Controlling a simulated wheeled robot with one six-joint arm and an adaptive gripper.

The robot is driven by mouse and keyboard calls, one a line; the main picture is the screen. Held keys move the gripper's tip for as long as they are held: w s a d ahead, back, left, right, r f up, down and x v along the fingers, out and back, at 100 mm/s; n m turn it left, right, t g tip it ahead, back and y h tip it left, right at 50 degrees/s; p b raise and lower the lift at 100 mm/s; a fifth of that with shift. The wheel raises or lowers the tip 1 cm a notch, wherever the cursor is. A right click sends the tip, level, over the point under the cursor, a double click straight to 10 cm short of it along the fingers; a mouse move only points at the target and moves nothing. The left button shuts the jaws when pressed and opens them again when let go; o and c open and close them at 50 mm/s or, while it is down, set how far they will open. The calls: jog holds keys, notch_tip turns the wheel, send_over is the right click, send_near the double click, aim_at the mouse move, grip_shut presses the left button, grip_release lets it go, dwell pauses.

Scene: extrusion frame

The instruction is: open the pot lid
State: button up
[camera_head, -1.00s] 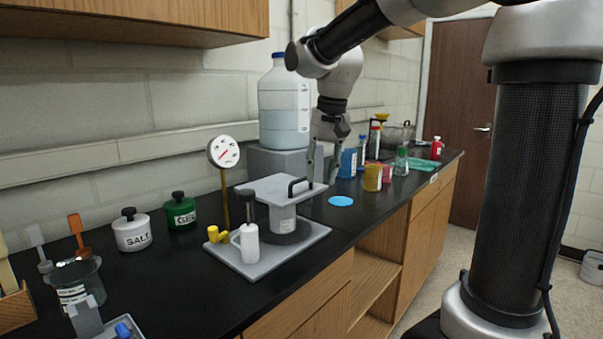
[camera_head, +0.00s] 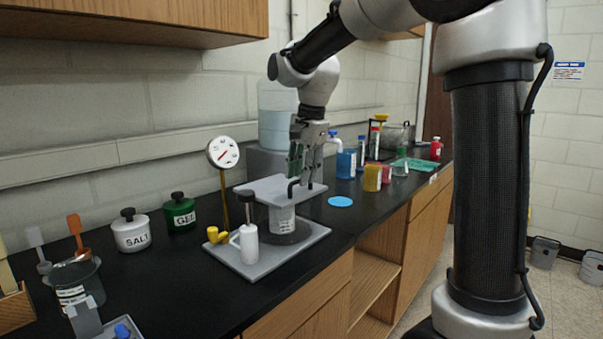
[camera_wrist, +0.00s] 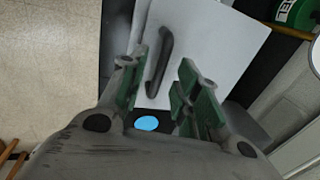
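In the wrist view the handle (camera_wrist: 160,62) shows between the finger lines, closer to the left finger, on the pale lid (camera_wrist: 205,40). My gripper (camera_head: 303,172) is open, with green-padded fingers pointing down just above the lid's right part. The wrist view shows the gap between the fingers (camera_wrist: 163,78) empty near me. Whether a finger touches the handle cannot be told.
The pot stands on a grey base plate (camera_head: 262,262) with a white pump (camera_head: 246,242), a yellow valve (camera_head: 216,235) and a gauge (camera_head: 223,153). A large bottle (camera_head: 277,112) is behind. Coloured cups stand to the right. The black counter's front edge is close.

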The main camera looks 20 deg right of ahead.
jog(key=shift+f, duration=0.25)
grip_shut()
jog(key=shift+w+r, duration=0.1)
jog(key=shift+r, duration=0.05)
